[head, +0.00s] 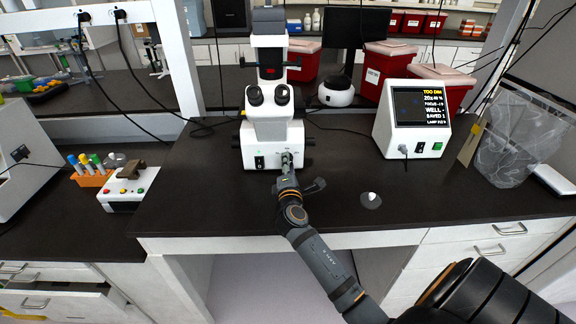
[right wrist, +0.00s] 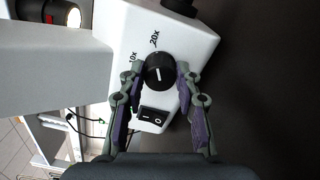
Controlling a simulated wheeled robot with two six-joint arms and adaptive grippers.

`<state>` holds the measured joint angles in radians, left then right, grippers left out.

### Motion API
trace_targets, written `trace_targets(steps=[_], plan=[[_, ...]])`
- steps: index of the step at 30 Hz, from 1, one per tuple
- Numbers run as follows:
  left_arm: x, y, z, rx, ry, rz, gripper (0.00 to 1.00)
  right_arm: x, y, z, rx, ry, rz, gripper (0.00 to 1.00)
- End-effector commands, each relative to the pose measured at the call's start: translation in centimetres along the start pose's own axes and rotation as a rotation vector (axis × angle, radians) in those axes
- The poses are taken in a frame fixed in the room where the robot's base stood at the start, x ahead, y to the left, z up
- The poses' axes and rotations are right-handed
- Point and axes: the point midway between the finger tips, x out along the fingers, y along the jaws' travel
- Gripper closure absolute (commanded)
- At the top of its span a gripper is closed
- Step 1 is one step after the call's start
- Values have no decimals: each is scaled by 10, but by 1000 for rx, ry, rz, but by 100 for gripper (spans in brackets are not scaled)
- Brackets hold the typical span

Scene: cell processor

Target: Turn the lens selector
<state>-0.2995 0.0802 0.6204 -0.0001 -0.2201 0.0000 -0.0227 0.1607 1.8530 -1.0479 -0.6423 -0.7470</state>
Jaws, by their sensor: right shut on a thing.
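The lens selector (right wrist: 159,72) is a round black knob on the front of the white microscope base, with "10x" and "20x" printed beside it. My right gripper (right wrist: 160,80) has its two fingers on either side of the knob and is shut on it. In the head view the right gripper (head: 288,172) reaches the front of the microscope (head: 270,130), and the knob is mostly hidden behind it. A black rocker switch (right wrist: 153,115) lies just below the knob between the fingers. My left gripper is not in view.
A monitor box (head: 412,118) with yellow and white text, topped by "TOO DIM", stands to the right. A small control box (head: 130,188) with coloured buttons and an orange tube rack (head: 92,178) stand at left. A small white-topped item (head: 371,200) lies on the dark bench, otherwise clear nearby.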

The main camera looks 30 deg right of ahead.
Motion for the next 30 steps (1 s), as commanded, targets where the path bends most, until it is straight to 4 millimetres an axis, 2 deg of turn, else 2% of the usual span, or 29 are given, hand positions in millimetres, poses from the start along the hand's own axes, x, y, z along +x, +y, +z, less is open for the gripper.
trace_targets(steps=[2, 3, 8, 16, 19, 23, 30], plan=[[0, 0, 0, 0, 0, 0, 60, 0, -1, 0, 0, 0, -2, 98], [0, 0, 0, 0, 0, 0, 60, 0, -1, 0, 0, 0, -2, 66], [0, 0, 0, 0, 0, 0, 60, 0, -1, 0, 0, 0, -1, 44], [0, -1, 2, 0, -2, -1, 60, 0, 0, 0, -1, 0, -1, 44], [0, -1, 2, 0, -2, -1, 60, -7, -1, -1, 0, 1, -2, 44], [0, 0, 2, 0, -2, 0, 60, -32, -2, -1, 2, 2, -4, 44], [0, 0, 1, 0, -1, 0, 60, -91, -2, 0, 3, 0, -7, 44]])
